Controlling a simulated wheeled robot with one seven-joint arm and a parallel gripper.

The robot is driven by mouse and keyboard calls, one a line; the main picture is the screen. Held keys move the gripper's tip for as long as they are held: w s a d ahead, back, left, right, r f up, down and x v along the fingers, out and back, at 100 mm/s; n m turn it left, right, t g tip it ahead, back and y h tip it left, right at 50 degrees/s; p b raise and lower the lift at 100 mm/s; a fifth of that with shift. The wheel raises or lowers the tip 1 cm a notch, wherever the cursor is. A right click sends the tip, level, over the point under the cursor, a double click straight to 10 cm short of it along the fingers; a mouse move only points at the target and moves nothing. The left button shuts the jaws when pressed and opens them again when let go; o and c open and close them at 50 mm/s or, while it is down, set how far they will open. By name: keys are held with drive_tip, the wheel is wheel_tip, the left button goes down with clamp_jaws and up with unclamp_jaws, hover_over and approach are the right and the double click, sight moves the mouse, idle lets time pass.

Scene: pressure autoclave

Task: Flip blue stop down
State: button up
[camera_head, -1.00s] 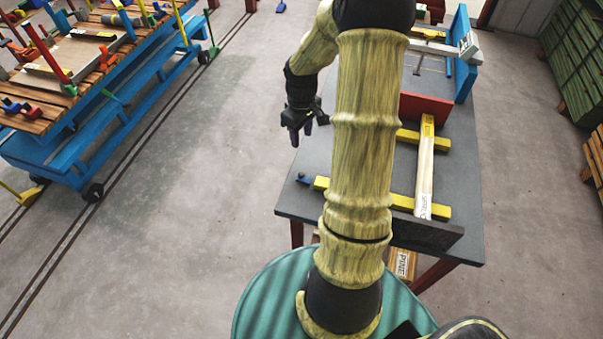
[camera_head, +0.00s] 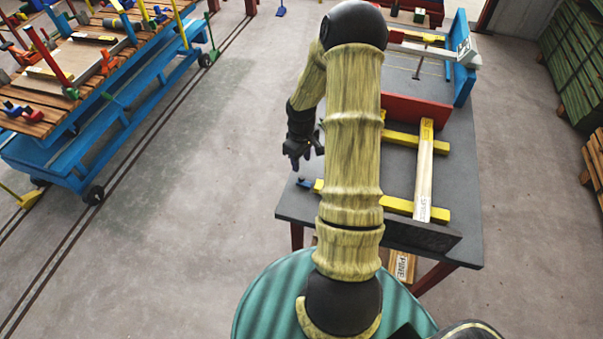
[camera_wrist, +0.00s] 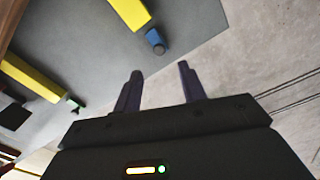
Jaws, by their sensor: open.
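The blue stop (camera_head: 304,183) is a small blue piece at the left edge of the grey table, by the end of a yellow bar. It also shows in the wrist view (camera_wrist: 155,40), above and between my fingertips, near the table's edge. My gripper (camera_head: 299,164) is open and empty, above the table's left edge and just beyond the stop in the head view. In the wrist view its two dark fingers (camera_wrist: 160,72) are apart and touch nothing. Whether the stop is up or down is hard to tell.
Two yellow bars (camera_head: 417,143) carry a labelled wooden board (camera_head: 424,175) on the table (camera_head: 290,207). A red panel (camera_head: 420,110) and a blue fence (camera_head: 464,80) stand behind. A blue cart (camera_head: 125,120) is far left; the floor between is clear.

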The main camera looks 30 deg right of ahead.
sight(301, 178)
wheel_tip(301, 178, down, 8)
drive_tip(key=shift+f+p, duration=0.1)
drive_tip(key=shift+p, duration=0.35)
clamp_jaws()
